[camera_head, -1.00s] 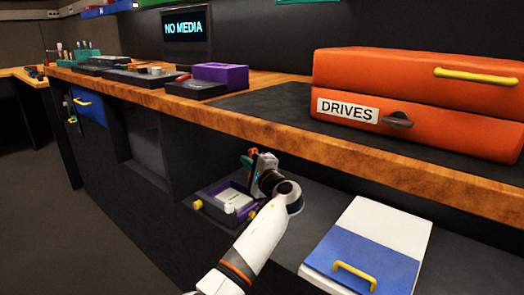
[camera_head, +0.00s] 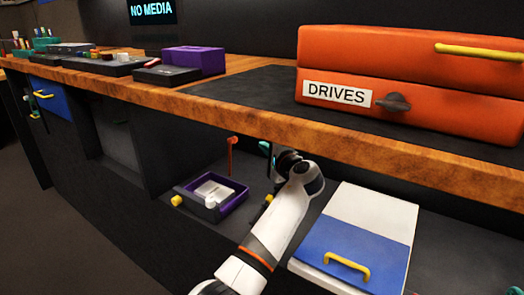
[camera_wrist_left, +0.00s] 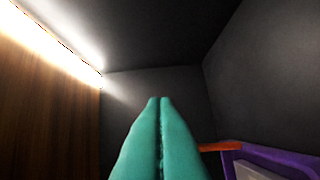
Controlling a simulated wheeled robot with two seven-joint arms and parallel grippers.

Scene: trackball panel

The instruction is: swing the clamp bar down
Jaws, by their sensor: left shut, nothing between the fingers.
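The orange-red clamp bar (camera_head: 232,155) stands upright at the back of a purple tray (camera_head: 184,190) on the lower shelf. A pale block with a white knob sits inside the tray. Yellow knobs (camera_head: 177,201) show at the tray's sides. In the left wrist view an orange bar (camera_wrist_left: 220,146) shows at the lower right, beside the purple frame (camera_wrist_left: 268,155). My left gripper (camera_head: 266,150) is right of the bar, apart from it in the picture, under the worktop. Its teal fingers (camera_wrist_left: 160,100) are shut and empty. My right gripper is not in view.
The wooden worktop edge (camera_head: 250,116) hangs over the shelf, close above my left gripper. A white and blue box (camera_head: 358,240) with a yellow handle lies right of my arm. An orange DRIVES case (camera_head: 410,85) sits on the worktop.

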